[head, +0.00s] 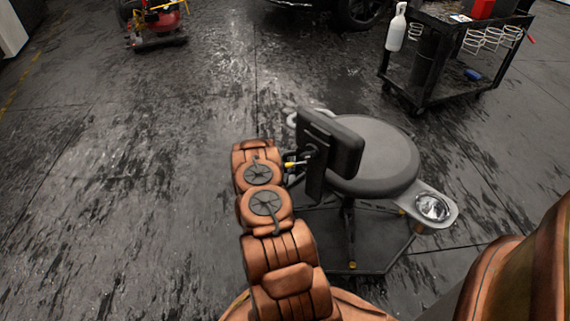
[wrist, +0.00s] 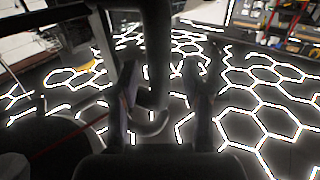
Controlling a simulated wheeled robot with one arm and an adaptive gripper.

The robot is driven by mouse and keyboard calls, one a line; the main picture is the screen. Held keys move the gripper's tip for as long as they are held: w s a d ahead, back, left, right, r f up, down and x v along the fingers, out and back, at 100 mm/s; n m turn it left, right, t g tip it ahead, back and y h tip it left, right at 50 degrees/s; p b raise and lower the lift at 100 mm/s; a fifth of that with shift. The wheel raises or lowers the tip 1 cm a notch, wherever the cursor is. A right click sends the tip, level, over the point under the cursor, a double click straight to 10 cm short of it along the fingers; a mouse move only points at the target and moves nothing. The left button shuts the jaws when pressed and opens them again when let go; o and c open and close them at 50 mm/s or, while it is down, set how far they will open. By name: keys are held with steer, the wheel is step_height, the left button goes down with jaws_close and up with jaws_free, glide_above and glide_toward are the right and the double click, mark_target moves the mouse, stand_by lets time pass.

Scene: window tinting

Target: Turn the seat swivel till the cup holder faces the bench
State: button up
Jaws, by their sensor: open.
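The swivel seat has a round dark grey cushion (head: 378,158) and an upright black backrest (head: 335,145) at its left. The cup holder (head: 447,213) sticks out from the seat's lower right and points to the lower right in the head view. A round silvery piece sits in it. My gripper (head: 296,164) is at the left side of the backrest. In the wrist view my gripper (wrist: 165,100) is open, with a dark upright bar (wrist: 157,45) in front of and partly between its fingers. Whether they touch is unclear. I cannot pick out the bench for certain.
A black wheeled cart (head: 455,55) with a white bottle (head: 396,28) stands at the upper right. A red machine (head: 157,22) is at the upper left, and a car wheel (head: 360,10) at the top. The wet dark floor left of the seat is clear.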

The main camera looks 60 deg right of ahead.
steer(key=shift+w+d, duration=0.15)
steer(key=shift+d, duration=0.2)
steer(key=shift+c, duration=0.2)
jaws_close()
stand_by(0.4)
